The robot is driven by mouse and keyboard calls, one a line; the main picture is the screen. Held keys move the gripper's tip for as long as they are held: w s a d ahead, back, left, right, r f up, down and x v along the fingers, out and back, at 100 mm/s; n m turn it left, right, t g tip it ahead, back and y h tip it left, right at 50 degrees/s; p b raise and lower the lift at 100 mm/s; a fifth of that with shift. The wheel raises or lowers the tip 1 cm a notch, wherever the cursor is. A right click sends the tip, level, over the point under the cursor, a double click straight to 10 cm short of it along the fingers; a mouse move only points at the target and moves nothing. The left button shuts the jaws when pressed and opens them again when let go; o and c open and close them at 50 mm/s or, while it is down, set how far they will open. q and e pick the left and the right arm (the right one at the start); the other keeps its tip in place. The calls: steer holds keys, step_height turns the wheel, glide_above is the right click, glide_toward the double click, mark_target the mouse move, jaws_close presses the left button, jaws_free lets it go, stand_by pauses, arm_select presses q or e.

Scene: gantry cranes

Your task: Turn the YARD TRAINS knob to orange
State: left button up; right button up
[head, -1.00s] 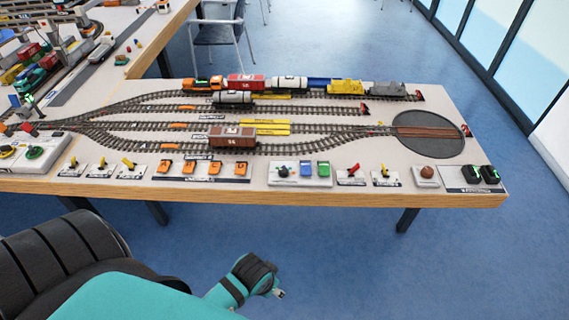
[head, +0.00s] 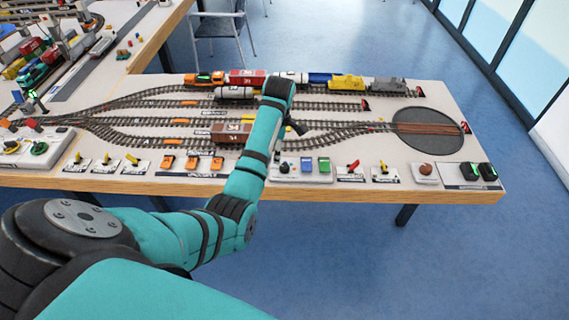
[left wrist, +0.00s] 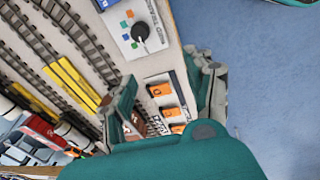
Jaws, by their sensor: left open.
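The YARD TRAINS knob (left wrist: 140,32) is round and black, on a white panel (left wrist: 160,48) with small orange, blue and green squares beside it. Where the knob points is too small to tell. In the head view the knob (head: 284,167) sits at the table's front, left of a blue block and a green block, just right of my left arm. My left gripper (left wrist: 168,88) is open and empty, its fingers apart over the row of orange switches, with the knob beyond the fingertips. In the head view the gripper (head: 297,128) is above the tracks, mostly hidden by the arm. My right gripper is out of view.
Orange switches (head: 192,163) stand left of the knob panel. A red lever (head: 353,166) stands to its right. A brown wagon (head: 229,133) and other train cars stand on the tracks behind. A round turntable (head: 428,130) is at the right.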

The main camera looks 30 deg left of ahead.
arm_select(q)
steer(key=w+r+n+h, duration=0.1)
steer(key=w+r+n, duration=0.4)
steer(key=r, duration=0.1)
glide_above(285, 166)
step_height(285, 166, down, 10)
steer(key=shift+s+r+p, duration=0.1)
steer(key=shift+r+p, duration=0.15)
steer(key=shift+p, duration=0.2)
step_height(285, 166, down, 8)
steer(key=shift+f+b, duration=0.1)
steer(key=shift+b, duration=0.65)
jaws_close()
